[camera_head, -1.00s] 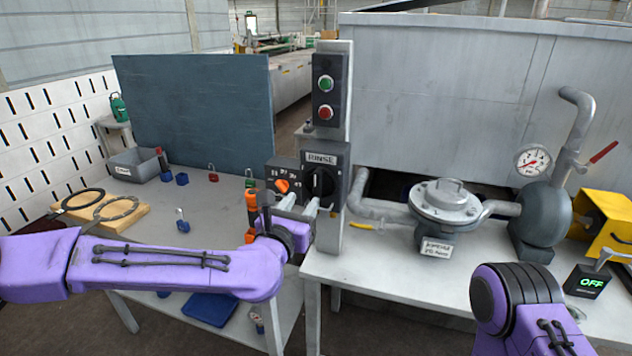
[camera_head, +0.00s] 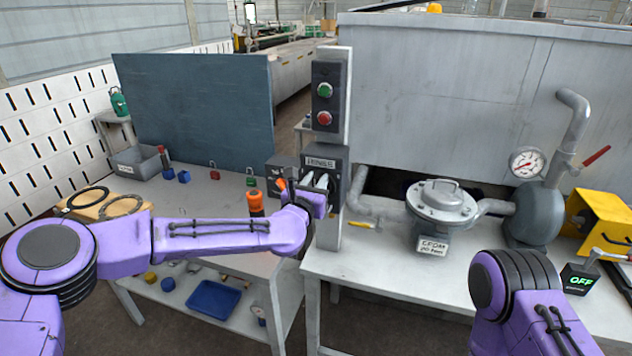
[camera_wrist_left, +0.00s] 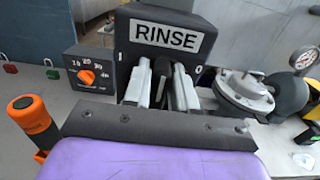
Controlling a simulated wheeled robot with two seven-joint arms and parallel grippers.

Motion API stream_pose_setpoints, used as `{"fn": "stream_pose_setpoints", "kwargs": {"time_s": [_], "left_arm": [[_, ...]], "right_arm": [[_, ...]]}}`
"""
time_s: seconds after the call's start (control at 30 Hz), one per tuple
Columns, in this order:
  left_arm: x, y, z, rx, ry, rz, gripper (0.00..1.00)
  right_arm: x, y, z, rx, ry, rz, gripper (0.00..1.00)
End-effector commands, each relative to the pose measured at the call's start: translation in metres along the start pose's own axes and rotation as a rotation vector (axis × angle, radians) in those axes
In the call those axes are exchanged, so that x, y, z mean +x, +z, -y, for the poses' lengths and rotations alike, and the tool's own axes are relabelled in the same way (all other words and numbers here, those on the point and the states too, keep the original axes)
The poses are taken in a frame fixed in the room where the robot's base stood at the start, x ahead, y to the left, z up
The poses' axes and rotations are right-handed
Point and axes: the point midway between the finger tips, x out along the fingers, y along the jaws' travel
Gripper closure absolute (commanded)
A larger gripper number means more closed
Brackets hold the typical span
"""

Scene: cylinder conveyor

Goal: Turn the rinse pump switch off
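The rinse pump switch is a black box labelled RINSE (camera_head: 321,162), mounted on a grey post. In the left wrist view the label (camera_wrist_left: 166,37) is clear, with a small white mark right of the knob. The black switch knob (camera_wrist_left: 162,82) points roughly upright there. My left gripper (camera_head: 315,181) is at the front of the box and hides the knob in the head view. In the left wrist view its two grey fingers (camera_wrist_left: 162,88) stand one on each side of the knob, with narrow dark gaps; contact is unclear. My right gripper is out of view.
A green and a red button (camera_head: 324,118) sit above the switch. A small box with an orange dial (camera_wrist_left: 87,77) is to its left. An orange-handled tool (camera_wrist_left: 34,121) stands nearby. A pump (camera_head: 441,203) and a gauge (camera_head: 526,162) are right.

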Motion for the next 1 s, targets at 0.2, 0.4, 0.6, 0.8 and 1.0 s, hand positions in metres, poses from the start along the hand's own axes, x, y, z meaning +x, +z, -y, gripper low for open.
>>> {"fn": "stream_pose_setpoints", "kwargs": {"time_s": [0.2, 0.4, 0.6, 0.8, 1.0], "left_arm": [[0.0, 0.0, 0.0, 0.001, 0.0, 0.0, 1.0], [0.0, -0.001, 0.001, 0.028, 0.0, 0.001, 1.0], [0.0, -0.003, 0.004, 0.125, -0.001, 0.001, 1.0], [0.0, -0.004, 0.009, 0.29, -0.001, 0.002, 1.0], [0.0, -0.006, 0.014, 0.481, -0.001, 0.002, 1.0]], "right_arm": [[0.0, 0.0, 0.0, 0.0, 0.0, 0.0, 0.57], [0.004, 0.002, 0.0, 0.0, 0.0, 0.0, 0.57], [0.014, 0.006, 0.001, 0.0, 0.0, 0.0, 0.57], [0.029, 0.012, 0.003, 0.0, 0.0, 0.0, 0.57], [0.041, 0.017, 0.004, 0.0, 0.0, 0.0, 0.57]]}}
